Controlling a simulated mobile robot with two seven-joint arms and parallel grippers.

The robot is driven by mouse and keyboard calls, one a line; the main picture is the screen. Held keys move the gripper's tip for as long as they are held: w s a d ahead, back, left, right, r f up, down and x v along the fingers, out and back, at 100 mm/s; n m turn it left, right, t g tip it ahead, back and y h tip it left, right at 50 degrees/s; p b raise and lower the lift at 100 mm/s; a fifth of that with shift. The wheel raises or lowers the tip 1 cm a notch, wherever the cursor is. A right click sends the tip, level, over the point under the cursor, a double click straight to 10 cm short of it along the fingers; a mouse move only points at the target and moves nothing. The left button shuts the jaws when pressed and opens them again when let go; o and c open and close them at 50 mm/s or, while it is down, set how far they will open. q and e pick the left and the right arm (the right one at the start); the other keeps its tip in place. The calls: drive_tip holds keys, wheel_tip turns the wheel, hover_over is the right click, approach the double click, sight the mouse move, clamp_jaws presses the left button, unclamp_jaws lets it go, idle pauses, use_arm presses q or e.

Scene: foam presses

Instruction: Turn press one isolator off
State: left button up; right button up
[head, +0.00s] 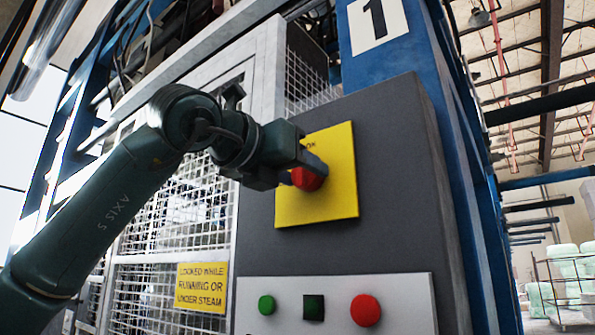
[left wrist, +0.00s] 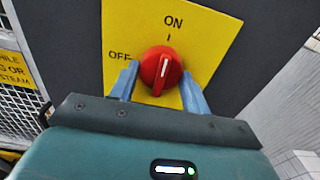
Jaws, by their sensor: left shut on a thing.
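The press one isolator is a red rotary knob (left wrist: 161,66) on a yellow plate (left wrist: 205,38) marked ON at the top and OFF at the left. The knob's white line stands nearly upright, toward the ON mark. In the head view the red knob (head: 306,181) and yellow plate (head: 335,195) are on a dark grey cabinet (head: 408,165). My left gripper (head: 309,164) is at the knob, with a blue-grey finger on each side, shut on it. The fingers hide part of the knob in the head view. My right gripper is in neither view.
Below the isolator, a light panel carries a green button (head: 267,305), a dark square (head: 314,307) and a red button (head: 365,310). A mesh guard (head: 190,205) with a yellow warning sign (head: 201,287) stands at the left. A "1" sign (head: 377,20) is above on a blue post.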

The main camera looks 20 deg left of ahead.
use_arm(q)
drive_tip(key=shift+f+n+b, duration=0.1)
drive_tip(key=shift+n+b, duration=0.75)
drive_tip(key=shift+n, duration=0.35)
drive_tip(key=n+b, duration=0.1)
drive_tip(key=n, duration=0.2)
drive_tip(key=shift+d+n+b, duration=0.1)
drive_tip(key=shift+n+b, duration=0.2)
drive_tip(key=shift+b, duration=0.1)
drive_tip(key=n+b, duration=0.1)
drive_tip(key=n, duration=0.1)
drive_tip(key=shift+n, duration=0.4)
drive_tip(key=n+b, duration=0.1)
drive_tip(key=n, duration=0.2)
drive_tip(key=shift+n+b, duration=0.3)
drive_tip(key=shift+n, duration=0.8)
drive_tip(key=n, duration=0.1)
drive_tip(key=n+b, duration=0.1)
drive_tip(key=n, duration=0.1)
drive_tip(key=shift+r, duration=0.25)
drive_tip(key=shift+n+b, duration=0.3)
drive_tip(key=shift+n, duration=0.1)
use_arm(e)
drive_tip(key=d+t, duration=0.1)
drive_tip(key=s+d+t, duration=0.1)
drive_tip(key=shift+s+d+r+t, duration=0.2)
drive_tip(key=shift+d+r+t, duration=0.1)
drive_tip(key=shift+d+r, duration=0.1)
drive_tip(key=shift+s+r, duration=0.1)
